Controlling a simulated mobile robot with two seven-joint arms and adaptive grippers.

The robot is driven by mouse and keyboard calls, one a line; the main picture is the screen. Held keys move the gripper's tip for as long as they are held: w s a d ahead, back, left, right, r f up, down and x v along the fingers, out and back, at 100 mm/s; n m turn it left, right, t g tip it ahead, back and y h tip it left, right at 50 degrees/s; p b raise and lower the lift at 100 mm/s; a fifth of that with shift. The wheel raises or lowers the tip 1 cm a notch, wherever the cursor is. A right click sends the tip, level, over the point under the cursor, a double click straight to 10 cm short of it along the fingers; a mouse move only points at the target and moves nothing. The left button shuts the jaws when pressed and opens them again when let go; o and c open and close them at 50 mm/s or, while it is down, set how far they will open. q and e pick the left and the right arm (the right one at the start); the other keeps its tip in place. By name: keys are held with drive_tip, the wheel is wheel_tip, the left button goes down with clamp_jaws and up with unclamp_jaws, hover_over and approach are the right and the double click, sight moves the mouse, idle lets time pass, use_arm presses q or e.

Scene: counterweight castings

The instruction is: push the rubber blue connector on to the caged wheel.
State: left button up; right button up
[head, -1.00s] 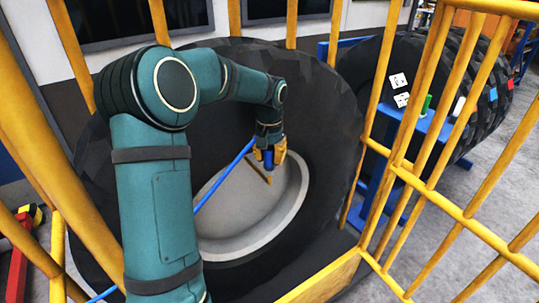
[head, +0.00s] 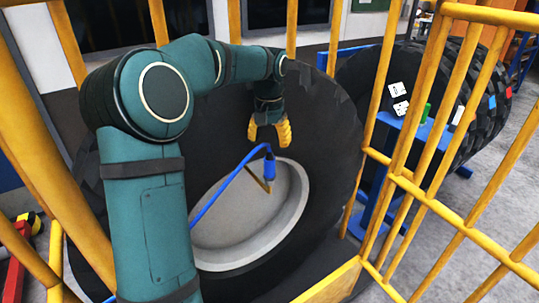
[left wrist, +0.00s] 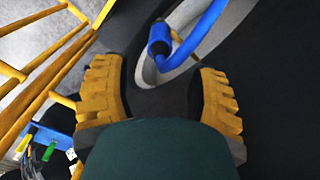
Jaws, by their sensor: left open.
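The blue connector (head: 269,167) sits at the upper right part of the caged wheel's grey rim, at the end of a blue hose (head: 222,192). A thin brown stem (head: 259,178) shows beside it; I cannot tell how far the connector covers it. The caged wheel (head: 318,135) is a big black tyre behind yellow bars. My left gripper (head: 270,138) is open and empty, just above the connector and apart from it. In the left wrist view the connector (left wrist: 160,40) lies beyond the two yellow fingers (left wrist: 160,95). My right gripper is not in view.
Yellow cage bars (head: 395,130) stand in front and to the right of the wheel. Outside the cage, a blue stand (head: 403,128) holds small items beside another large tyre (head: 480,110). A red and yellow object (head: 22,240) is at the lower left.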

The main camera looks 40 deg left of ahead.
use_arm(q)
drive_tip(key=shift+r, duration=1.65)
drive_tip(key=shift+f, duration=0.1)
